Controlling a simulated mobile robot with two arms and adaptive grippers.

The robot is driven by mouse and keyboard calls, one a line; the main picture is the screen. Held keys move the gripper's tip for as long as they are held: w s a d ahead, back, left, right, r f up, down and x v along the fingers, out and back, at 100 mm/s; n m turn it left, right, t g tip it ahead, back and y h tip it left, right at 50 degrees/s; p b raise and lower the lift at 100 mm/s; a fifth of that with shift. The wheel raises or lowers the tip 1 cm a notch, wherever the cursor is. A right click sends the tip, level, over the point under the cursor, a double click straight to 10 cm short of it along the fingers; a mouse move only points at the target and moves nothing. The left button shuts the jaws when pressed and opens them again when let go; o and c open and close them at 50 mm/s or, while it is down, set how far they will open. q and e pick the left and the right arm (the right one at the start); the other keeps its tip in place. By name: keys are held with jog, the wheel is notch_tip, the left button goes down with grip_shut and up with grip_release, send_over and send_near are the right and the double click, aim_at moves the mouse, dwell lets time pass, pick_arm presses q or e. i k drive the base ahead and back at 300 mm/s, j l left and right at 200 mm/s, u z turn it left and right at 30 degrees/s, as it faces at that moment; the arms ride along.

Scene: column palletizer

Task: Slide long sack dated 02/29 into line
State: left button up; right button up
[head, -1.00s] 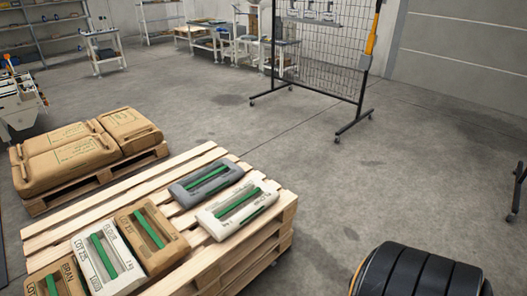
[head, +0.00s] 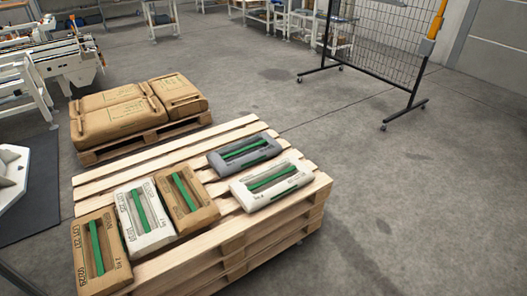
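Several small sacks with green strips lie on a slatted wooden pallet (head: 120,172). At its near left end is a brown sack (head: 114,248) with "LOT" print and small date-like print that I cannot read surely. Beside it lie a white sack (head: 128,217) and another brown sack (head: 203,203), turned roughly the same way. A grey sack (head: 222,163) and a white sack (head: 296,181) lie farther right, turned crosswise to those. I cannot tell which one bears 02/29. Neither gripper is in view.
A second pallet (head: 148,142) behind holds large brown sacks (head: 118,115). Conveyor-like equipment (head: 70,60) stands at the back left, and a dark mat (head: 40,190) lies at left. A wheeled mesh panel (head: 385,50) stands behind. The floor at right is clear.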

aim_at(103, 268)
jog(key=u, duration=1.7)
